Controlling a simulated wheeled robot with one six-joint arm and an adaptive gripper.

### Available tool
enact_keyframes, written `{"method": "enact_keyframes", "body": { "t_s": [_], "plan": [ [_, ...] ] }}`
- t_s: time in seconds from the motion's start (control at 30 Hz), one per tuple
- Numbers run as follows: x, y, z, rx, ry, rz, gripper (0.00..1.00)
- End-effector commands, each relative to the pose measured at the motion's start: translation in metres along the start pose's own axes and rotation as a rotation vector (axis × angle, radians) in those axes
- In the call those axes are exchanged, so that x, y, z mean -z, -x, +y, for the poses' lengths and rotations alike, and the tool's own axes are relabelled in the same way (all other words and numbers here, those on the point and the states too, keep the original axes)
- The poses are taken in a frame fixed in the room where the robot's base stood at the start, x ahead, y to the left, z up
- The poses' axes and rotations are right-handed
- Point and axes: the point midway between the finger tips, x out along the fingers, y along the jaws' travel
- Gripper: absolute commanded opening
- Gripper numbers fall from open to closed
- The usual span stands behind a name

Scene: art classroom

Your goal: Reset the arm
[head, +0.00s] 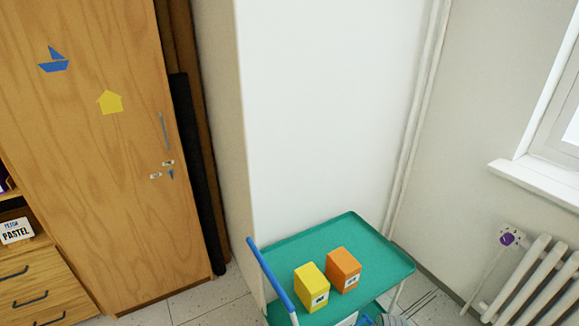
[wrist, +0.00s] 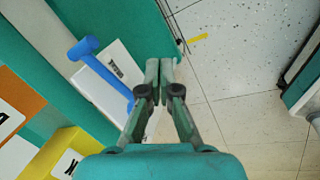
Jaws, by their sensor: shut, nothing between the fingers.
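My gripper (wrist: 159,72) shows in the wrist view, pointing up the picture from the bottom middle. Its two fingers are together with nothing between them. The fingertips lie in the picture at the edge between a teal surface (wrist: 120,22) and the pale floor. A blue piece with a rounded end (wrist: 100,72) and a white labelled piece (wrist: 130,66) show just left of the fingers. No touch between them and the gripper is clear. In the head view my gripper cannot be made out for certain.
A teal cart top (head: 300,246) carries a yellow box (head: 311,288) and an orange box (head: 343,269). A blue bar (head: 272,278) runs along its left side. A wooden cabinet (head: 130,200) stands left, a radiator (head: 525,285) right. Speckled floor (wrist: 235,60) lies right in the wrist view.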

Motion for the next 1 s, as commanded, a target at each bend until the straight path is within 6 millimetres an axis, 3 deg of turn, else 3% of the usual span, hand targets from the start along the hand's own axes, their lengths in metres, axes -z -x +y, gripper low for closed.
{"method": "enact_keyframes", "body": {
  "t_s": [0.03, 0.2, 0.47, 0.77, 1.0],
  "plan": [
    [0.006, -0.006, -0.020, -0.023, -0.040, -0.004, 0.00],
    [0.020, -0.012, -0.071, -0.123, -0.199, -0.010, 0.00],
    [0.040, 0.003, -0.146, -0.280, -0.436, 0.018, 0.00],
    [0.059, 0.056, -0.224, -0.455, -0.704, 0.107, 0.00],
    [0.070, 0.122, -0.275, -0.582, -0.909, 0.221, 0.00]
  ]
}}
